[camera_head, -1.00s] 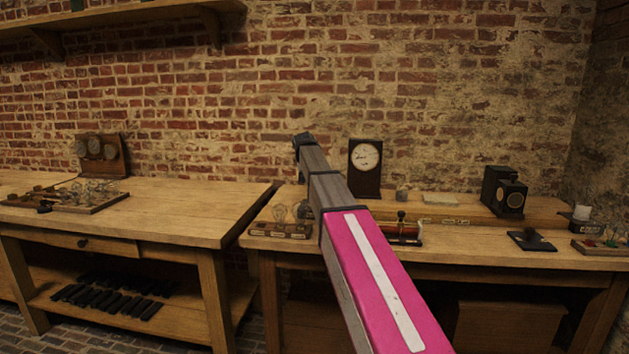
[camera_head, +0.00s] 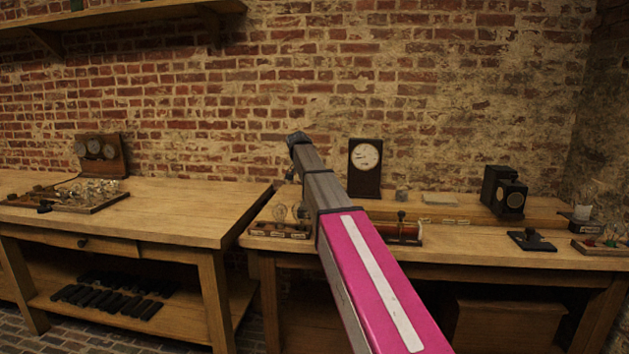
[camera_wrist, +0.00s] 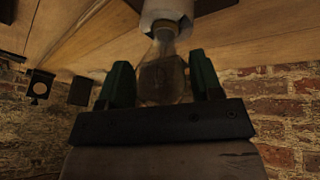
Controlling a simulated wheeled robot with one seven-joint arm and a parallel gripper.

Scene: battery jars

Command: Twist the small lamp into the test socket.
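In the wrist view the small lamp (camera_wrist: 162,78), a glass bulb, sits between the two green fingers of my gripper (camera_wrist: 162,70). The fingers close on its sides. Its narrow neck points away from the palm and meets a white round collar (camera_wrist: 167,12), cut off by the upper edge. I cannot tell how deep the neck sits in it.
A rack of bulbs (camera_head: 280,231) stands at the right bench's left end. A dial instrument (camera_head: 365,167), a red coil (camera_head: 405,233) and black boxes (camera_head: 508,197) stand farther right. The left bench (camera_head: 170,212) is mostly clear, with a tray of glassware (camera_head: 95,197).

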